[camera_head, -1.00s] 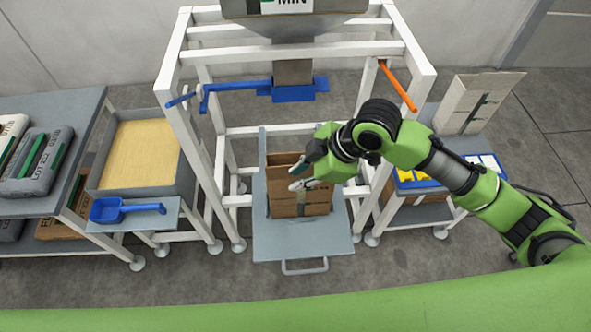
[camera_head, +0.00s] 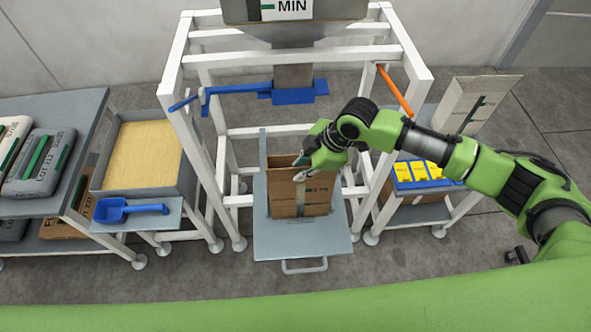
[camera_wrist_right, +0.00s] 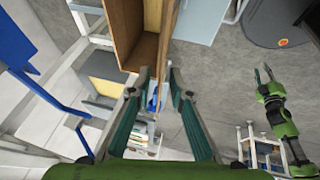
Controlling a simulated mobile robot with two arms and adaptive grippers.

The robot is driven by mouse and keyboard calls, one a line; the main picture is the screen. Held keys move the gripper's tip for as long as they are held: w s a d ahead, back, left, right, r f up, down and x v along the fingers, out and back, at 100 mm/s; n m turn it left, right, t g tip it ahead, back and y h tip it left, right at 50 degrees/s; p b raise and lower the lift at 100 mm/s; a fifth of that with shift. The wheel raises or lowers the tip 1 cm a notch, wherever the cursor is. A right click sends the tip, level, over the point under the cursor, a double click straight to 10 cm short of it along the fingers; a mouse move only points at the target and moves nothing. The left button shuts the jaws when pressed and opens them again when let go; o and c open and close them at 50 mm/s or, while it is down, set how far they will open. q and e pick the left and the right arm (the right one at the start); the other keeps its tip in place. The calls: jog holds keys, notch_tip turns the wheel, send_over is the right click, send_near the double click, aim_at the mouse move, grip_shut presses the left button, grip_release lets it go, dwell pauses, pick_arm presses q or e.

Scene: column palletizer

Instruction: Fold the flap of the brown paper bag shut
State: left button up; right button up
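The brown paper bag (camera_head: 300,193) stands upright on a grey plate (camera_head: 300,243) under the hopper spout. Its top is open, and the rear panel rises behind the opening. My right gripper (camera_head: 299,167) is at the bag's upper right edge, fingers pointing left.
A white frame (camera_head: 205,130) surrounds the bag, with a blue clamp (camera_head: 293,91) and an orange bar (camera_head: 396,90). At left are a bin of yellow grain (camera_head: 142,155), a blue scoop (camera_head: 112,210) and filled bags (camera_head: 40,163). A blue tray of yellow items (camera_head: 420,172) is at right.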

aim_at(292, 177)
jog(key=shift+x, duration=2.05)
jog(key=shift+c, duration=0.3)
grip_shut()
jog(key=shift+w, duration=0.1)
jog(key=shift+w+g+b, duration=0.25)
jog(key=shift+g+b, duration=0.2)
jog(key=shift+g, duration=0.15)
jog(key=w+g+b, duration=0.1)
jog(key=g+b, duration=0.1)
jog(key=b, duration=0.2)
jog(key=m+g+b, duration=0.1)
jog(key=g+b, duration=0.1)
jog(key=b, duration=0.2)
jog(key=shift+w+a+f+b, duration=0.1)
jog(key=shift+w+f+b, duration=0.15)
jog(key=shift+w+b, duration=0.15)
jog(key=shift+w+r+g+b, duration=0.2)
jog(key=shift+g+b, duration=0.5)
jog(key=shift+b, duration=0.45)
